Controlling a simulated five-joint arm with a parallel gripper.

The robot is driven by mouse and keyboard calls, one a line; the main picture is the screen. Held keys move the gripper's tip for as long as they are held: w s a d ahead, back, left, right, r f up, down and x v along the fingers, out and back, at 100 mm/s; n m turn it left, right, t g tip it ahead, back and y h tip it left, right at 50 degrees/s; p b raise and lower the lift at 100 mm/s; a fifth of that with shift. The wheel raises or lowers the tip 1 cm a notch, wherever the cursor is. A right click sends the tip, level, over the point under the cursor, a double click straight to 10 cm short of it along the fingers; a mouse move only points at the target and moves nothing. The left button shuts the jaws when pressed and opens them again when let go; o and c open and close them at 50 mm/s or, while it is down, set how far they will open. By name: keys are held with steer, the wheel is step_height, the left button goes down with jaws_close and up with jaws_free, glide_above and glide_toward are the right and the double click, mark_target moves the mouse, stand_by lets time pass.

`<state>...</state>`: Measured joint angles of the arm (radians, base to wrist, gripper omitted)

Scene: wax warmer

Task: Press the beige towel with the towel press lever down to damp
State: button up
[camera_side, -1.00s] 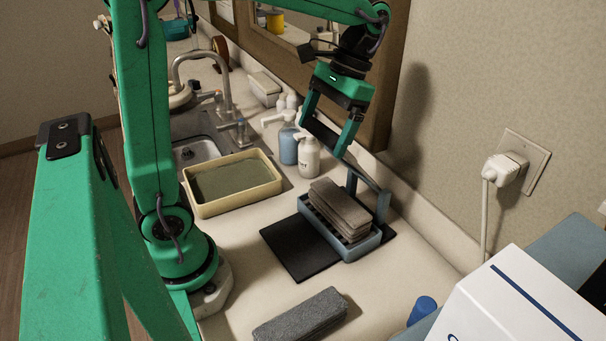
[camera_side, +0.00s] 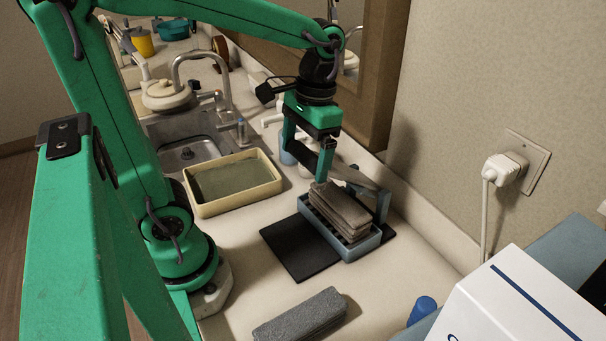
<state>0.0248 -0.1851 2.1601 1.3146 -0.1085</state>
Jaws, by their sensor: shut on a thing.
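The towel press (camera_side: 347,249) is a blue-grey slotted tray on a black mat, with an upright post at its right. The beige towel (camera_side: 341,206) looks brownish-grey and lies folded in layers in the tray. The press lever (camera_side: 364,179) reaches from the post up and left, behind and above the towel, tilted and apart from it. My gripper (camera_side: 307,158) points down at the lever's free end, shut on it. The fingers partly hide the grip.
A grey folded towel (camera_side: 300,315) lies at the front. A cream basin (camera_side: 232,208) of greenish liquid stands left of the press, by the sink (camera_side: 190,152). Bottles stand behind my gripper. A blue cup (camera_side: 423,308) and white box (camera_side: 520,300) are at front right.

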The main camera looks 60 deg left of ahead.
steer(key=s+f, duration=0.2)
steer(key=f, duration=0.4)
steer(key=s+f, duration=0.3)
steer(key=f, duration=0.3)
steer(key=shift+s+d+f, duration=0.3)
steer(key=shift+s+f, duration=0.05)
steer(key=shift+f, duration=0.05)
steer(key=o, duration=1.1)
steer(key=shift+w, duration=0.1)
steer(key=shift+r, duration=0.1)
step_height(320, 180, up, 8)
steer(key=w, duration=0.1)
steer(key=shift+f, duration=0.2)
steer(key=shift+w, duration=0.1)
